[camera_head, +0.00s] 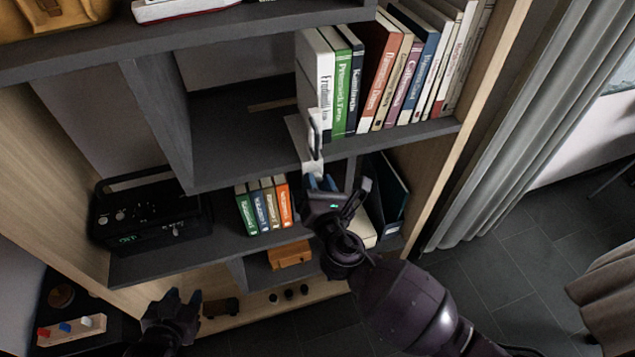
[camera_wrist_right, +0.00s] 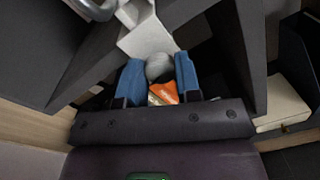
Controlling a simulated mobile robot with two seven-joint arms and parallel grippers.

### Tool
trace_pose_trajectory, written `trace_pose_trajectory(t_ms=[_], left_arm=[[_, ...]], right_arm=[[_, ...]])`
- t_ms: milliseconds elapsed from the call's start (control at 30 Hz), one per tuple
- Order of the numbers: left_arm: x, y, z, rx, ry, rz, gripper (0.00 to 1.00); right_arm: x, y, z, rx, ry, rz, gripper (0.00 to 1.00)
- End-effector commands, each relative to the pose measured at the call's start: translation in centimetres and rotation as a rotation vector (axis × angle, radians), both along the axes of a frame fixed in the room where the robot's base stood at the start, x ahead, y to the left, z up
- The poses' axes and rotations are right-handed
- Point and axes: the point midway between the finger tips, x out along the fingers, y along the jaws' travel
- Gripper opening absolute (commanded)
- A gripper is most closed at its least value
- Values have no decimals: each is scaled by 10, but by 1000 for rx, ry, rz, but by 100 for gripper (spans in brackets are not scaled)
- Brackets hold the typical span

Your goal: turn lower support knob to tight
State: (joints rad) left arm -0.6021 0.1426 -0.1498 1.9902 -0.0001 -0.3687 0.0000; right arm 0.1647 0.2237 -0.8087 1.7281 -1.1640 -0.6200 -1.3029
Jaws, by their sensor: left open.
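A white clamp-like support (camera_head: 313,147) sits on the front edge of the dark shelf, beside the upright books. It also shows at the top of the right wrist view (camera_wrist_right: 147,38). Its lower knob, a grey rounded piece (camera_wrist_right: 158,66), is under the shelf. My right gripper (camera_head: 322,182) is below the shelf edge at the support, its blue fingers (camera_wrist_right: 159,78) on both sides of the knob with no clear gap. The knob's mark or turn position cannot be read. My left gripper (camera_head: 172,307) is open and empty, low at the front left, away from the support.
Books (camera_head: 395,75) fill the shelf right of the support. Small books (camera_head: 264,205) stand in the lower compartment, left of my right gripper. A black radio (camera_head: 150,215) stands further left. A wooden box (camera_head: 290,254) and small dark knobs (camera_head: 289,293) are lower down. A curtain (camera_head: 515,140) hangs right.

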Motion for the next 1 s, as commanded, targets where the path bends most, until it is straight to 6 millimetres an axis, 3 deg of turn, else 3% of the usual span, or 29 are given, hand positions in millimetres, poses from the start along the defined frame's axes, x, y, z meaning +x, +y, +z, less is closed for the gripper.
trace_pose_trajectory(t_ms=[100,467,1000], left_arm=[[-2,0,-1,1,4,1,43],[-2,0,-4,0,5,0,43],[2,-1,-11,0,0,-2,43]], right_arm=[[0,0,0,0,0,0,8],[0,0,-1,71,24,-2,8],[0,-1,-1,506,164,-4,8]])
